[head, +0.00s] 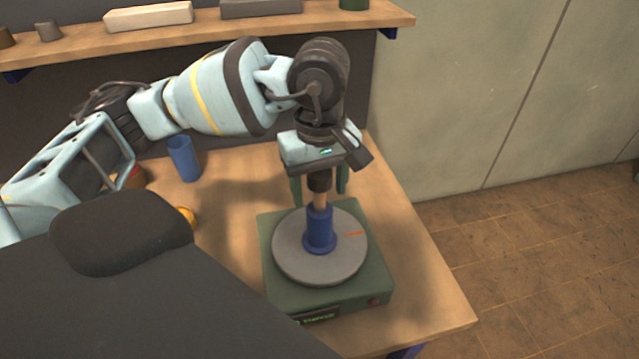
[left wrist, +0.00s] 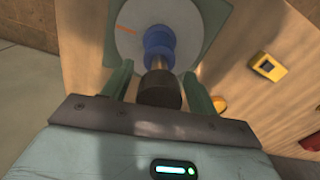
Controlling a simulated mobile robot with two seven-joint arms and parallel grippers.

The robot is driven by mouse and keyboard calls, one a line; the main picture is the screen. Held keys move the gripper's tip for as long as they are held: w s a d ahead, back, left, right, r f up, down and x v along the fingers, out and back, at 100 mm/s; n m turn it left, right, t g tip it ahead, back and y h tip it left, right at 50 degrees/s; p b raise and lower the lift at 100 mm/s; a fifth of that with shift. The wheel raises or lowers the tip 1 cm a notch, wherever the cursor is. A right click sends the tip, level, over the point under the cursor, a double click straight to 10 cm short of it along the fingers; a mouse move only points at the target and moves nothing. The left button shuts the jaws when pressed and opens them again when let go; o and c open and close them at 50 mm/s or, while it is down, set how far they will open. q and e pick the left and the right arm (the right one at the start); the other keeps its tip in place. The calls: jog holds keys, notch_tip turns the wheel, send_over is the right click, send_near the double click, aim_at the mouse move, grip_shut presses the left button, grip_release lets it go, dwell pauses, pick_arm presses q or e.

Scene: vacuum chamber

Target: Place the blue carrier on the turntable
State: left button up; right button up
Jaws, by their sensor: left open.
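The blue carrier (head: 320,230) stands upright on the grey disc of the turntable (head: 290,258), near its middle. A wooden-coloured stem with a dark cap rises from the carrier. My left gripper (head: 319,190) is above the carrier, with its green fingers apart on either side of the dark cap. In the left wrist view the fingers (left wrist: 158,88) stand clear of the cap, and the blue carrier (left wrist: 159,45) sits on the turntable disc (left wrist: 185,15) beyond them. My right gripper is not in view.
A blue cup (head: 184,158) stands on the wooden table (head: 430,300) at the back left. A yellow device (left wrist: 268,67) lies beside the turntable in the left wrist view. A shelf (head: 270,25) with blocks runs along the back wall. The table's right edge borders open floor.

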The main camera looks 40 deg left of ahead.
pick_arm(q)
notch_tip(320, 180, up, 12)
jog(key=shift+r+p, duration=0.15)
jog(key=shift+p, duration=0.3)
